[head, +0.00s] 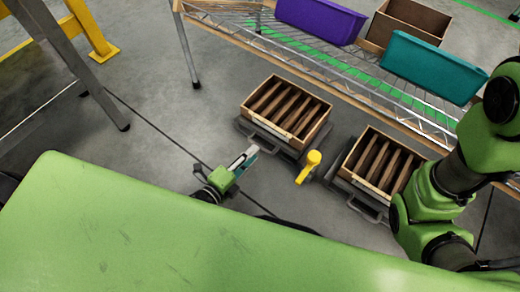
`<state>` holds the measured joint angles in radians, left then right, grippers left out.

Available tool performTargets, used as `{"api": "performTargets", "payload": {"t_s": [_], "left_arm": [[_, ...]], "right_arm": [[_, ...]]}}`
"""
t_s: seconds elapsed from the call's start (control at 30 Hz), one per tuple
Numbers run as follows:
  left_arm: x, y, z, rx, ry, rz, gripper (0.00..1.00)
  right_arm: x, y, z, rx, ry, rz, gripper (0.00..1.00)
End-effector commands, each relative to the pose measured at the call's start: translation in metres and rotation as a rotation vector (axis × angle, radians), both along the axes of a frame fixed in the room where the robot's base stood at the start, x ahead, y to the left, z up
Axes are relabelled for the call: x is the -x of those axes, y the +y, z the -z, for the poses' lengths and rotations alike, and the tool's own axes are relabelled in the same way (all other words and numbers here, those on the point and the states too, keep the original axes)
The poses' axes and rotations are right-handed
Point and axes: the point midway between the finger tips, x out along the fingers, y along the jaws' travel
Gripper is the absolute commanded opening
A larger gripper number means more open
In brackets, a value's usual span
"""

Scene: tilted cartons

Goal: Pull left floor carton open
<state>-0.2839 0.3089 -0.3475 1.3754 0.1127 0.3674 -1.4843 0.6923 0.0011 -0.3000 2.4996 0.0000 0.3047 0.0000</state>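The left floor carton (265,124) is a brown open-topped box with several dark slats across it. It sits tilted on a dark low stand on the floor, in the middle of the head view. My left gripper (250,153) is in front of it and to its lower left, near the dark stand's front edge. A gap to the carton itself shows. The fingers are small here, and I cannot tell whether they are apart or together. My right arm comes in at the right edge, and its gripper is out of view.
A similar right carton (362,184) sits on its own dark stand (368,210) near my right arm. A yellow object (308,166) stands between the cartons. Behind is a wire shelf (330,62) with purple (322,20), brown (407,22) and teal (430,68) bins.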

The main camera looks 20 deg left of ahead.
Motion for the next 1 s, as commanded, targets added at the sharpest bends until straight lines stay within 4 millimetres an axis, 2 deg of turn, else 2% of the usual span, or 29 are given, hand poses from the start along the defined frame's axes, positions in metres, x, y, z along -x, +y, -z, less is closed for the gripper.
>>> {"api": "performTargets", "payload": {"t_s": [0.03,0.3,0.7,0.8,1.0], "left_arm": [[-0.012,-0.004,0.007,0.002,-0.006,0.000,0.26],[-0.043,-0.015,0.011,-0.001,-0.001,0.000,0.26],[-0.048,-0.018,0.010,0.001,0.000,0.000,0.26],[-0.048,-0.018,0.010,0.000,0.000,0.000,0.00],[-0.048,-0.017,0.010,0.000,0.000,0.000,0.00]], "right_arm": [[0.001,0.000,0.012,0.000,-0.002,0.000,0.40],[0.002,0.000,0.027,0.001,-0.004,0.001,0.40],[0.002,0.000,0.029,0.001,-0.005,0.000,0.40],[0.002,0.000,0.029,0.001,-0.005,0.000,0.40],[0.002,0.000,0.029,0.001,-0.005,0.000,0.40]]}}
